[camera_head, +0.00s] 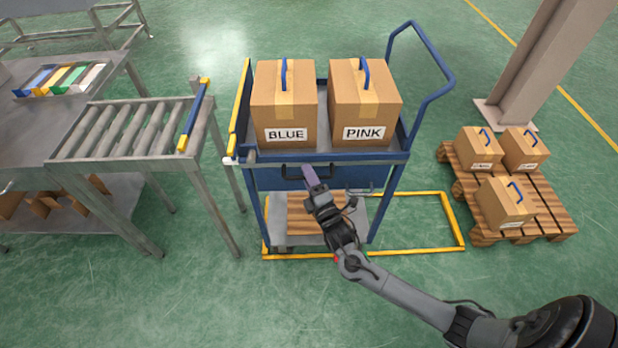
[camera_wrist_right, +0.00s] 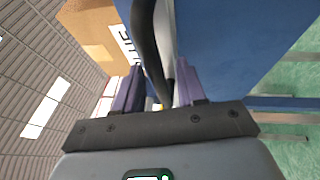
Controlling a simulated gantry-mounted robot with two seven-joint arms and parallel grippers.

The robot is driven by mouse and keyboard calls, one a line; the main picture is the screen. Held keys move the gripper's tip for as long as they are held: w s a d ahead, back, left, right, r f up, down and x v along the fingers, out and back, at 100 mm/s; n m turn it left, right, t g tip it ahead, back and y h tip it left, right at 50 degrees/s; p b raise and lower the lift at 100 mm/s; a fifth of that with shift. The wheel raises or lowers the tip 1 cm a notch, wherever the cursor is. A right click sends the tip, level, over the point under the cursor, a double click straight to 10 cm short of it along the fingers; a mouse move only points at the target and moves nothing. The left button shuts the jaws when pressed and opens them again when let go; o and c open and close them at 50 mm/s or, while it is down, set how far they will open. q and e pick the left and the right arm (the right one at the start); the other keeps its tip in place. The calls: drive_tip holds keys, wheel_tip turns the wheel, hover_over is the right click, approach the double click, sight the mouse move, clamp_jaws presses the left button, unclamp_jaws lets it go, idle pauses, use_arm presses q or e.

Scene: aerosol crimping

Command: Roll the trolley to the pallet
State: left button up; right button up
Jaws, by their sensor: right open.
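The blue trolley (camera_head: 268,157) stands in the middle of the head view, with two cartons on its top, a BLUE carton (camera_head: 283,106) and a PINK carton (camera_head: 365,106). A dark bar handle (camera_head: 292,171) is on its near side. My right gripper (camera_head: 309,176) is open at this handle. In the right wrist view the handle (camera_wrist_right: 146,45) runs down between the open fingers (camera_wrist_right: 156,90). The wooden pallet (camera_head: 545,209) lies on the floor at the right, with three cartons on it. My left gripper is not in view.
A yellow floor frame (camera_head: 418,250) runs under the trolley and to its right. A roller conveyor (camera_head: 130,130) stands close at left, with a yellow-ended bar (camera_head: 193,117) at its end. A pillar (camera_head: 545,65) stands behind the pallet. Green floor lies between trolley and pallet.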

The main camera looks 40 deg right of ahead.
clamp_jaws()
idle(0.5)
